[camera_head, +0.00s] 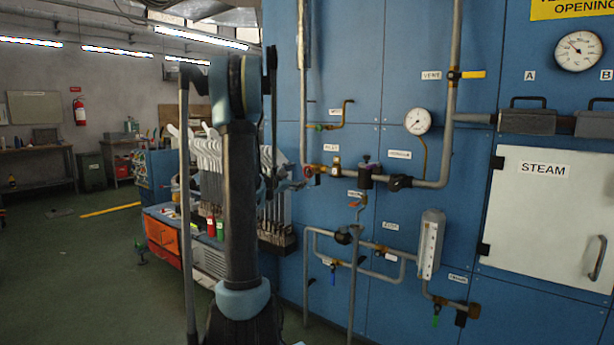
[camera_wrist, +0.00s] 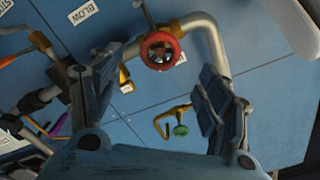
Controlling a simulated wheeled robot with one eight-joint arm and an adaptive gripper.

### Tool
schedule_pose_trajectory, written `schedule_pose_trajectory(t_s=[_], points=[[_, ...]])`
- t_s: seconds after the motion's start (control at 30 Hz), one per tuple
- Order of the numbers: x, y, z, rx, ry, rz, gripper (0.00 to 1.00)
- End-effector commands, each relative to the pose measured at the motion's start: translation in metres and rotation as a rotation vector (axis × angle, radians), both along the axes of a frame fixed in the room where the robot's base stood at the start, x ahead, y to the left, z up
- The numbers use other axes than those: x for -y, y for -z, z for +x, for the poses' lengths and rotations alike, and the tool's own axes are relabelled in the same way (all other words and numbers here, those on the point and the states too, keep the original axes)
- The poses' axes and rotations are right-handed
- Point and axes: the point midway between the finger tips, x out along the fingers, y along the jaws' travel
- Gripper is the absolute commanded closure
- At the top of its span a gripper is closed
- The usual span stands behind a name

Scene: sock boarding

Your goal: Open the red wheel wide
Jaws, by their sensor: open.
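The red wheel (camera_wrist: 160,51) is a small round handwheel on a pipe, seen at the top middle of the wrist view. In the head view the red wheel (camera_head: 308,172) is a small red spot on the pipe at the left of the blue panel, just right of my arm. My gripper (camera_wrist: 160,95) is open in the wrist view, its two dark fingers spread left and right. The wheel shows beyond and above the gap between them, and nothing is held. In the head view my arm hides part of the panel's left edge, and my fingers are hard to make out there.
A green-handled valve (camera_wrist: 180,130) with a brass pipe shows between my fingers. Grey pipes and a gauge (camera_head: 418,121) run across the panel to the right. A white STEAM door (camera_head: 545,215) is at far right. Open floor (camera_head: 60,250) lies at left.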

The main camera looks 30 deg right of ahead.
Motion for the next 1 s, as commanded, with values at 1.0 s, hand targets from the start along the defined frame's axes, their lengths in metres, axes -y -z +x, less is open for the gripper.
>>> schedule_pose_trajectory(t_s=[1.0], points=[[0.084, 0.0, 0.035, 0.0, -0.001, 0.001, 0.36]])
